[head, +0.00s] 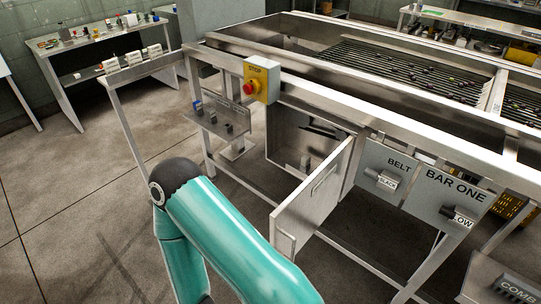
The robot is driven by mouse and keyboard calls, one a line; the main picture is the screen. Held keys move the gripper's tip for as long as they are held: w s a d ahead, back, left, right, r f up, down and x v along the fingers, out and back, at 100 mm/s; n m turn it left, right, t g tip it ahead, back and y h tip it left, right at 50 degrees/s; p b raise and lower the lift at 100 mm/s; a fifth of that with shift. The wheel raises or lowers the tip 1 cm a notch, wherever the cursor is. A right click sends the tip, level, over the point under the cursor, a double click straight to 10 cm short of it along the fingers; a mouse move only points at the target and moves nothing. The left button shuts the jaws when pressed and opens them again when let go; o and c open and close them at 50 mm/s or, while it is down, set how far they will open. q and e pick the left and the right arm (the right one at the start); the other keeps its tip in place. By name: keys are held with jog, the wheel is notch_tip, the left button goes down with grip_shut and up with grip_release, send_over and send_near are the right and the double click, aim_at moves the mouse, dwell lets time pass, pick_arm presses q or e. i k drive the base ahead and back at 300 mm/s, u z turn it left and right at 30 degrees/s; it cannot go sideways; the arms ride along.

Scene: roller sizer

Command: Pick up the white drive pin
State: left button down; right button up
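I cannot make out a white drive pin for certain in the head view. A small shelf (228,132) on the machine's left end holds a few small pegs, one with a blue part. An open cabinet (290,140) under the machine has small grey pieces low inside, too small to tell. Its door (318,195) stands swung open toward me. A teal arm of mine fills the lower middle, bent at a dark joint. Neither gripper is in the picture.
A yellow STOP box with a red button (253,87) sits on the frame rail. BELT (388,170) and BAR ONE (450,196) panels lie right of the door. The sizer's roller bed (400,72) runs behind. A bench (60,56) stands back left. The left floor is clear.

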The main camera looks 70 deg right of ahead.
aim_at(305, 160)
jog(key=k, duration=1.7)
jog(key=z, duration=0.85)
jog(key=i, duration=0.85)
jog(key=z, duration=0.05)
